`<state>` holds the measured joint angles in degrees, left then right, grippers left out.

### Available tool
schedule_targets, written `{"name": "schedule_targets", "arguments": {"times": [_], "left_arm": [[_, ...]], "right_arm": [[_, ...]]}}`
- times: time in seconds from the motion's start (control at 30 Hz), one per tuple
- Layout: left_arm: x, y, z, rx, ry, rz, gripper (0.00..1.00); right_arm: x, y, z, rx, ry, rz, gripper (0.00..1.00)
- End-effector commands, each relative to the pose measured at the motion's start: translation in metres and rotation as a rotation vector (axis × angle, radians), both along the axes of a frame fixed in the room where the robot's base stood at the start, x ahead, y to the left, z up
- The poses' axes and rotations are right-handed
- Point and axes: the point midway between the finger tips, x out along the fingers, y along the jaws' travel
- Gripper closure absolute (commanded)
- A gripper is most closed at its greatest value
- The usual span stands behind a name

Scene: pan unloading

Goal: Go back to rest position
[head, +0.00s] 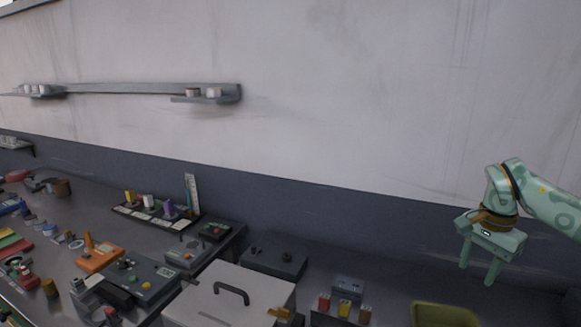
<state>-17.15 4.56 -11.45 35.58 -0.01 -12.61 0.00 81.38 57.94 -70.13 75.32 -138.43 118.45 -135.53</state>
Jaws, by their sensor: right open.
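My right gripper (477,277) is at the right of the head view, on a pale green arm that comes in from the right edge. Its two fingers point down and stand apart, with nothing between them. It hangs in the air in front of the dark lower band of the wall, to the right of and above a yellow-green object. My left gripper is not clearly in view. No pan can be made out.
A grey box with a dark handle (212,309) stands at the bottom centre. Several devices and small parts crowd the workbench at left, including an orange device (98,257). A yellow-green object (443,315) sits at lower right. A shelf (150,88) runs along the wall.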

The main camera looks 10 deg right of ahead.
Motion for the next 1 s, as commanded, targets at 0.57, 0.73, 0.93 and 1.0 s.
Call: {"name": "schedule_targets", "arguments": {"times": [0.57, 0.73, 0.93, 1.0], "left_arm": [[0.010, 0.000, 0.072, 0.000, -0.024, 0.000, 0.18], [0.016, 0.000, 0.133, 0.001, -0.039, 0.000, 0.18], [0.017, 0.000, 0.173, 0.000, -0.043, 0.000, 0.18], [0.018, 0.000, 0.183, 0.000, -0.044, 0.000, 0.18]], "right_arm": [[-0.005, 0.000, 0.090, 0.001, -0.027, -0.001, 0.58], [-0.008, 0.000, 0.157, 0.000, -0.040, -0.001, 0.58], [-0.009, 0.000, 0.199, 0.001, -0.043, 0.000, 0.58], [-0.009, 0.000, 0.209, 0.000, -0.044, 0.000, 0.58]]}}
